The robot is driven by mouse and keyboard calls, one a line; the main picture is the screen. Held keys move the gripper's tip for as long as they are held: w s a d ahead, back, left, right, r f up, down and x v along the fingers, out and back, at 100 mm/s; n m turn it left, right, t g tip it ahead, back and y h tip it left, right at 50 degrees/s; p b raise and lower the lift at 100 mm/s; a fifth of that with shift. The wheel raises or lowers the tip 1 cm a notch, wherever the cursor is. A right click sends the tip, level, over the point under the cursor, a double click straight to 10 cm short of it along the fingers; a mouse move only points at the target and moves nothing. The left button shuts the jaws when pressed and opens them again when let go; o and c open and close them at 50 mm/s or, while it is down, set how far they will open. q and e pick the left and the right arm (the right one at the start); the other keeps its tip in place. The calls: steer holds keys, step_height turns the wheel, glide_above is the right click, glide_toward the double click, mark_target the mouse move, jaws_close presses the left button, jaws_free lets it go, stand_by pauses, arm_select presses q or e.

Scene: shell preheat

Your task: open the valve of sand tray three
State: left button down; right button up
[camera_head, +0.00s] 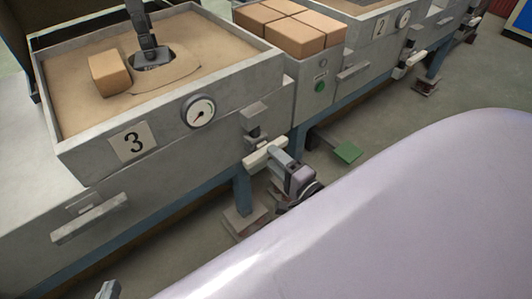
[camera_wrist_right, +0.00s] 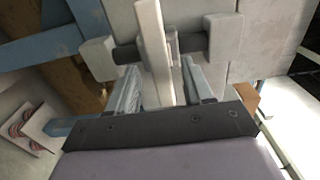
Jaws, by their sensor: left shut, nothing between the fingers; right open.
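Sand tray three (camera_head: 75,160) is the grey tray at the left of the head view, with a "3" plate (camera_head: 131,143) and a round gauge (camera_head: 199,112) on its front. Its valve has a pale lever handle (camera_head: 265,152) low at the tray's right front corner. In the right wrist view the lever (camera_wrist_right: 152,45) runs between the fingers. My right gripper (camera_head: 277,160) is at the lever, open; its fingers (camera_wrist_right: 163,85) are on either side of it, and contact is unclear. My left gripper (camera_head: 108,290) barely shows at the bottom left, shut and empty, away from the valve.
A tan block (camera_head: 110,72) and a dark hanging fixture (camera_head: 152,55) are in the sand. Several tan blocks (camera_head: 305,33) sit beside tray two (camera_head: 380,38). A green button (camera_head: 320,87) and green pedal (camera_head: 348,152) are right of the valve.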

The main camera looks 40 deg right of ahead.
steer(key=shift+w+a+b, duration=0.15)
steer(key=shift+w+b, duration=0.25)
steer(key=shift+w, duration=1.75)
jaws_close()
